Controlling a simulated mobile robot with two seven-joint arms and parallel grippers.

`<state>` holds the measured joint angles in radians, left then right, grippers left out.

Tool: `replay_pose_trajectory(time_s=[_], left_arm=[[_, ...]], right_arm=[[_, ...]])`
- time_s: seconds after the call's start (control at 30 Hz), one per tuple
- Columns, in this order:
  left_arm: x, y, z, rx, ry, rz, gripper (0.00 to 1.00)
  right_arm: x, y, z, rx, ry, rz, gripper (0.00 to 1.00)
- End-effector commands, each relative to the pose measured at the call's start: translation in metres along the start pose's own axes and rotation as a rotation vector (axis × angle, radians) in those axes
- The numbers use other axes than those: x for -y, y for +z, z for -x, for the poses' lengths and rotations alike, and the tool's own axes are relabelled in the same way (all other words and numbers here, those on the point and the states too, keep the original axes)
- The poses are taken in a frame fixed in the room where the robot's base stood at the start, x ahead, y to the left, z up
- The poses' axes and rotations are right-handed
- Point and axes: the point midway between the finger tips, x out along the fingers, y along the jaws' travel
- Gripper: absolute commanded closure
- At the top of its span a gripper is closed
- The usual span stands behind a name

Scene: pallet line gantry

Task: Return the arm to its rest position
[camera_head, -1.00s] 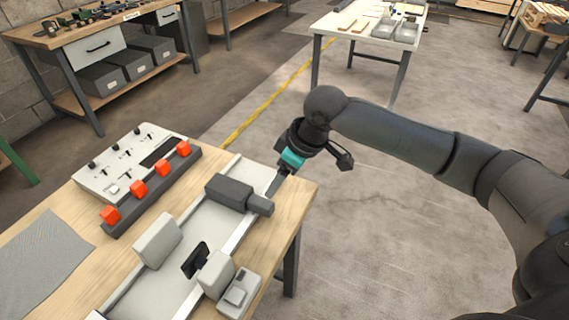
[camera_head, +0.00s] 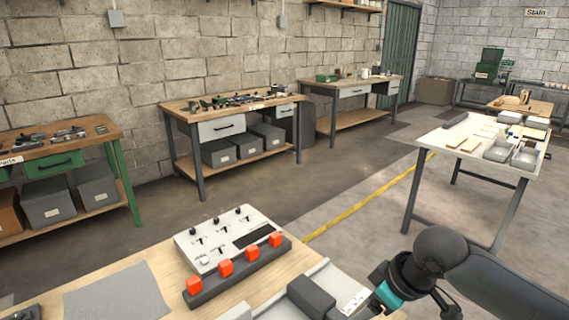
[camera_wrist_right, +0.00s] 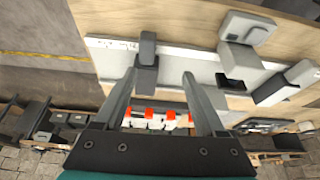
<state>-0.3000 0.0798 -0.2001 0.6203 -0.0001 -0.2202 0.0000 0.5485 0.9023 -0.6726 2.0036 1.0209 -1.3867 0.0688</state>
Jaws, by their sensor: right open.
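My right arm comes in from the right in the head view, dark grey with a teal band near the wrist. My right gripper (camera_head: 372,306) is low in that view, close to the dark grey block (camera_head: 311,297) on the pale track (camera_head: 268,303). In the right wrist view my right gripper (camera_wrist_right: 160,76) is open, its two fingers spread with nothing held between them. The dark block (camera_wrist_right: 147,62) appears near the left fingertip; whether they touch I cannot tell. My left gripper is not in view.
A control panel (camera_head: 228,240) and a dark bar with several orange-red blocks (camera_head: 225,268) sit on the wooden bench (camera_head: 138,266), beside a grey mat (camera_head: 118,292). Other workbenches stand along the wall. A white table (camera_head: 468,135) stands at right. Floor between is open.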

Motion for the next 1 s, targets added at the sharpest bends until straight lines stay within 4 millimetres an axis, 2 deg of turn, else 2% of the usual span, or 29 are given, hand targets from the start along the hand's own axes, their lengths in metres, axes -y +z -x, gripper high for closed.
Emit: replay_pose_trajectory(time_s=[0.03, 0.2, 0.4, 0.6, 1.0], left_arm=[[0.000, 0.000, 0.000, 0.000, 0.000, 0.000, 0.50], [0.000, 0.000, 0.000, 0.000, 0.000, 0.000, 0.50], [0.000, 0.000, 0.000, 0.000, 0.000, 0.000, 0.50], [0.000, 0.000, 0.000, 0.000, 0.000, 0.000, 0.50], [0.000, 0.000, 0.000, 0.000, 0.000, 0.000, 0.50]], right_arm=[[0.019, 0.003, -0.012, -0.005, -0.021, 0.013, 0.28], [0.069, 0.013, -0.037, -0.044, -0.036, 0.023, 0.28], [0.110, 0.034, -0.051, -0.080, -0.018, -0.055, 0.28], [0.132, 0.072, -0.052, -0.063, 0.043, -0.207, 0.28], [0.144, 0.164, -0.034, 0.086, 0.197, -0.478, 0.28]])
